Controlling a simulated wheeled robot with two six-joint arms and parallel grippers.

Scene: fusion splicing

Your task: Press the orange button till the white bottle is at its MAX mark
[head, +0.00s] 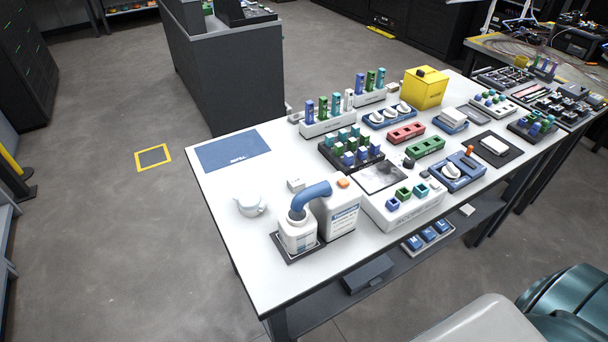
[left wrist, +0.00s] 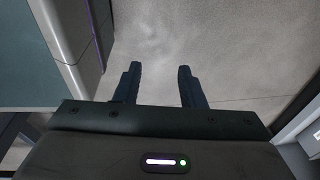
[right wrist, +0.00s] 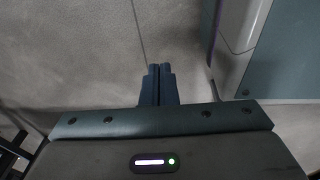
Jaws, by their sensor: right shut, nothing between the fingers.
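The white bottle (head: 297,234) stands upright on a dark tray (head: 283,251) at the near left of the table. A blue curved spout (head: 311,194) runs to it from a larger white container (head: 341,213). The orange button (head: 343,183) is on top of that container. The liquid level and the MAX mark are too small to make out. My left gripper (left wrist: 160,83) is open and empty over bare floor. My right gripper (right wrist: 158,84) is shut and empty over floor. Neither gripper shows in the head view; both are away from the bottle.
A round white jar (head: 250,205) and a small white box (head: 296,185) stand left of the container. A blue mat (head: 232,151) lies at the table's left end. Racks and a yellow box (head: 425,88) fill the back.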

